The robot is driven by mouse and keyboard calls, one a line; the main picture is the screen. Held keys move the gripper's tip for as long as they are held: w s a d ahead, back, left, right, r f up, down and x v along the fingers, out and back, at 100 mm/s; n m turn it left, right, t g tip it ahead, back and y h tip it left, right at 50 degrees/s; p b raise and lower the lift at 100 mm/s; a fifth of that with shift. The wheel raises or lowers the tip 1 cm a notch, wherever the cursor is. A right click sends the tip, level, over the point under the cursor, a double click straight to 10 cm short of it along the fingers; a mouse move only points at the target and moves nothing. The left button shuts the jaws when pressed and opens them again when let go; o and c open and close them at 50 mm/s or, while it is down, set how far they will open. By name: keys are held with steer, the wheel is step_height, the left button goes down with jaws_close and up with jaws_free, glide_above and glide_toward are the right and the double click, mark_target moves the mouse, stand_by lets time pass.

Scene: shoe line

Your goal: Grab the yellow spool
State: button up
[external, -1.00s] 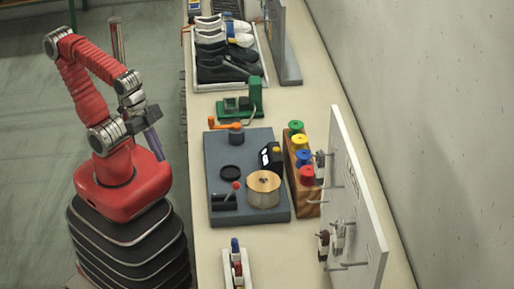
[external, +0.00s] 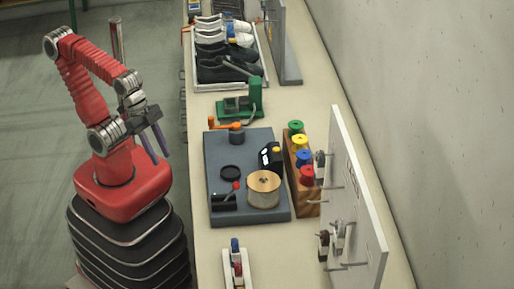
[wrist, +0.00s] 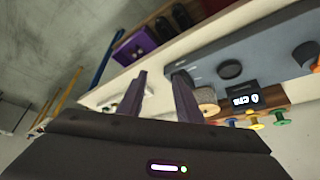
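The yellow spool (external: 300,143) stands in a wooden rack (external: 302,207) on the bench, between a green spool (external: 296,127) and a blue spool (external: 304,158). A red spool (external: 307,175) is at the near end. The yellow spool also shows in the wrist view (wrist: 254,120). My gripper (external: 157,143) is in the air left of the bench, well apart from the spools. Its two fingers are spread with nothing between them, as the wrist view (wrist: 161,90) also shows.
A grey board (external: 245,160) holds a large tan reel (external: 263,188), a black device (external: 270,157) and an orange-handled part (external: 226,125). A white upright panel with hooks (external: 352,200) stands right of the rack. A shoe tray (external: 259,84) is farther back.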

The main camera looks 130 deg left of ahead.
steer(key=o, duration=0.5)
